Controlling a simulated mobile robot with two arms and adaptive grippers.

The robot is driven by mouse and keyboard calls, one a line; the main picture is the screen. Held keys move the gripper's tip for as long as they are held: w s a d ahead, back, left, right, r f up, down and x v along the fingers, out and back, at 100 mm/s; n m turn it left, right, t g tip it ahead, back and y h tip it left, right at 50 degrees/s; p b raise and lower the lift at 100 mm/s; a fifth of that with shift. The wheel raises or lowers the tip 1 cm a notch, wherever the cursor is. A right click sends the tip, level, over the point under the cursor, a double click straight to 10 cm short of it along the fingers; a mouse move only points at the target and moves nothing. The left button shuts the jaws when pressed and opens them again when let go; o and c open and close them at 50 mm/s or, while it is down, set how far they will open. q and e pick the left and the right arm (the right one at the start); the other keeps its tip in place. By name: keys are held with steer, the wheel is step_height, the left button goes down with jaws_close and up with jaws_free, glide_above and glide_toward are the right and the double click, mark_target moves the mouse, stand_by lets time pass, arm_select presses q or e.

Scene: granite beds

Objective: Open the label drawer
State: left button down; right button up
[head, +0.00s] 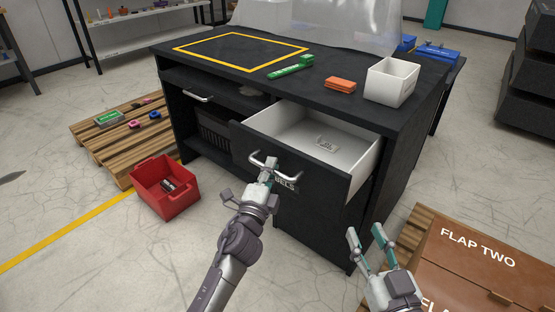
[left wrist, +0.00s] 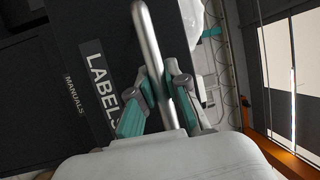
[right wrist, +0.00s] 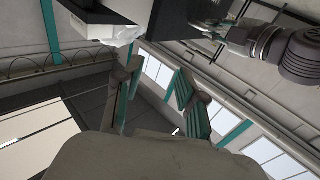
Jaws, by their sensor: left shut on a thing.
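The label drawer (head: 310,180) is pulled out of the black workbench. Its white interior shows, with a small pale object (head: 327,144) inside. My left gripper (head: 264,167) is at its silver bar handle (head: 284,173). In the left wrist view the left gripper (left wrist: 165,108) is shut on the handle (left wrist: 150,45), one finger on each side. The white "LABELS" lettering (left wrist: 103,88) is beside it, with "MANUALS" below. My right gripper (head: 366,243) is open and empty, in front of the bench at lower right. In the right wrist view its fingers (right wrist: 153,95) are spread apart.
A red bin (head: 165,200) and a wooden pallet (head: 90,150) stand left of the bench. A brown carton (head: 465,245) lies at lower right near my right gripper. A white bin (head: 391,82), orange block (head: 340,85) and green tool (head: 291,67) are on the benchtop.

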arm_select(q)
steer(key=s+a+p, duration=0.1)
steer(key=s+a, duration=0.3)
steer(key=s, duration=0.1)
steer(key=shift+s+p, duration=0.2)
steer(key=shift+p, duration=0.15)
arm_select(e)
step_height(320, 180, down, 8)
steer(key=s+d+g+h, duration=0.1)
steer(key=s+g, duration=0.1)
steer(key=g, duration=0.3)
steer(key=shift+s+d+f+h, duration=0.15)
steer(key=shift+s+d+h, duration=0.2)
steer(key=shift+d+h, duration=0.05)
arm_select(q)
steer(key=shift+f, duration=0.1)
steer(key=c, duration=1.1)
jaws_free()
steer(key=shift+c, duration=0.2)
steer(key=v, duration=1.2)
